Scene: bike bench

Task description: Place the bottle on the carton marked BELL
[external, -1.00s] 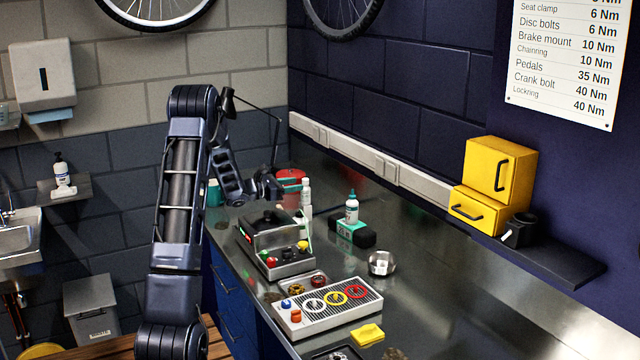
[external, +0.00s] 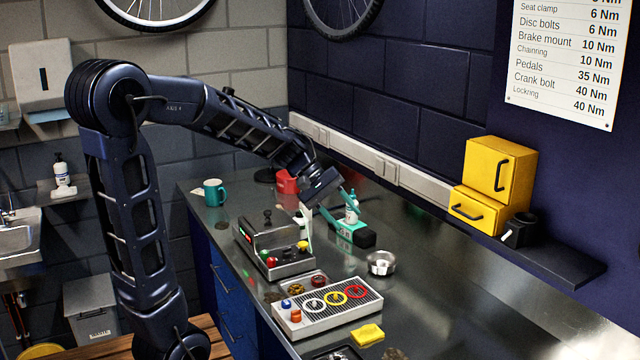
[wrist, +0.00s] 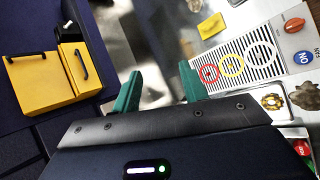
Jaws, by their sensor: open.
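A red box (external: 286,182) is partly hidden behind my arm.
A steel bowl (external: 381,263), a control panel (external: 328,307), a machine with knobs (external: 272,250) and a yellow cloth (external: 367,335) lie nearer. A teal mug (external: 214,192) stands far left. Yellow cabinets (external: 497,180) sit on the shelf.

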